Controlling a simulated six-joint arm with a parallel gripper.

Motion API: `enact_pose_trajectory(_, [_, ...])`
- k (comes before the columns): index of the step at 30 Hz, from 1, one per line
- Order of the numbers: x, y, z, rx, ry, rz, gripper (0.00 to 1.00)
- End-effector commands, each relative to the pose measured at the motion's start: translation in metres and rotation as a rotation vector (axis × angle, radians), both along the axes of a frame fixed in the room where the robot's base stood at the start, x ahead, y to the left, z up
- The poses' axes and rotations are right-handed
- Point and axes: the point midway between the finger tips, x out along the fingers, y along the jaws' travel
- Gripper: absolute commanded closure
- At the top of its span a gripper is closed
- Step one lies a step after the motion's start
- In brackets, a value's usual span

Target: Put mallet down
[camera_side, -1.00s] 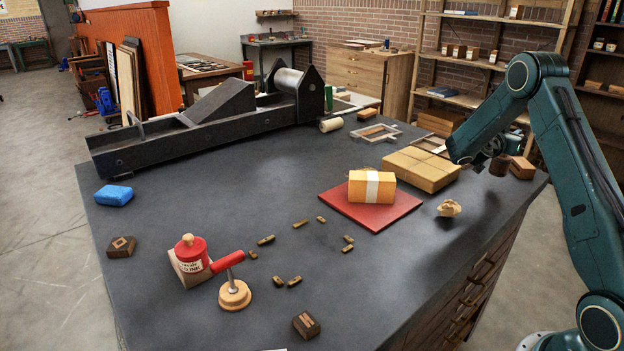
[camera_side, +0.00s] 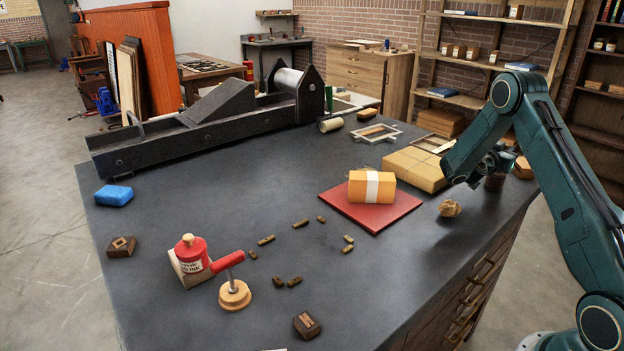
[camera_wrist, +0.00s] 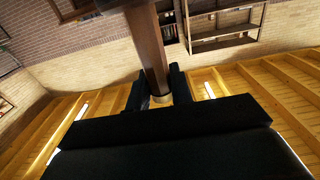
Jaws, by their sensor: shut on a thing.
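The mallet's brown wooden handle (camera_wrist: 148,45) runs up from my gripper (camera_wrist: 158,88) to the top edge in the wrist view. The two dark fingers are shut on it, one on each side, near its end. In the side view my gripper (camera_side: 494,163) is at the right end of the dark worktop (camera_side: 390,290), partly hidden by my arm.
An orange wrapped bundle (camera_side: 371,186) lies on a red board (camera_side: 340,207). The front right worktop is bare.

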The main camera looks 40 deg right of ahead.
Motion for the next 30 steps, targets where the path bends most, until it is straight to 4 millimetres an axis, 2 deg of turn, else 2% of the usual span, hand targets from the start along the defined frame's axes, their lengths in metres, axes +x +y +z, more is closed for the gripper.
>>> enact_pose_trajectory(8, [0.000, 0.000, -0.001, -0.003, 0.000, 0.000, 1.00])
enact_pose_trajectory(9, [0.000, 0.000, -0.002, -0.001, 0.000, 0.000, 0.74])
enact_pose_trajectory(12, [0.000, 0.000, -0.002, -0.001, 0.000, 0.000, 0.56])
enact_pose_trajectory(25, [0.000, 0.001, 0.001, 0.000, 0.000, 0.000, 0.56])
enact_pose_trajectory(30, [0.001, 0.016, 0.000, 0.001, 0.002, 0.003, 0.56])
